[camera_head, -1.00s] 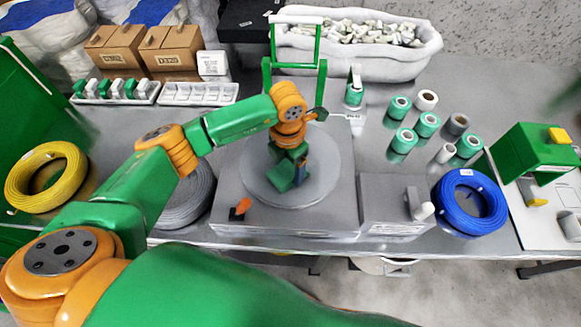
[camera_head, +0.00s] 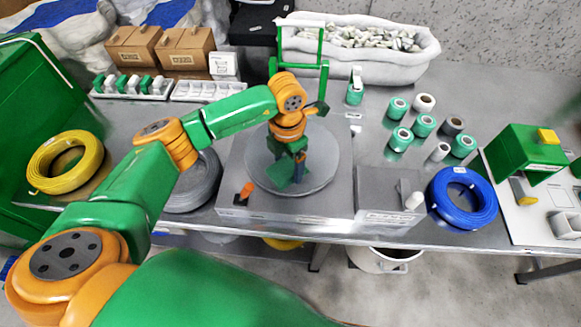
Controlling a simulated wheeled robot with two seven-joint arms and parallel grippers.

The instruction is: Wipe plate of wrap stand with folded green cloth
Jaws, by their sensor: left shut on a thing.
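The wrap stand's round grey plate (camera_head: 325,165) lies on a grey box-like base (camera_head: 237,160) on the metal table. My left gripper (camera_head: 297,165) points down over the middle of the plate and is shut on the folded green cloth (camera_head: 290,178). The cloth is at the plate's surface, left of the plate's middle to the front; I cannot tell how firmly it touches. The wrist hides part of the plate's far side. My right gripper is not in view.
A green frame (camera_head: 325,85) stands behind the plate. A blue cable coil (camera_head: 463,199) lies right, a yellow coil (camera_head: 65,162) left, a grey coil (camera_head: 195,185) beside the base. Several tape rolls (camera_head: 401,138) stand back right. An orange-tipped part (camera_head: 246,190) sits on the base's front left.

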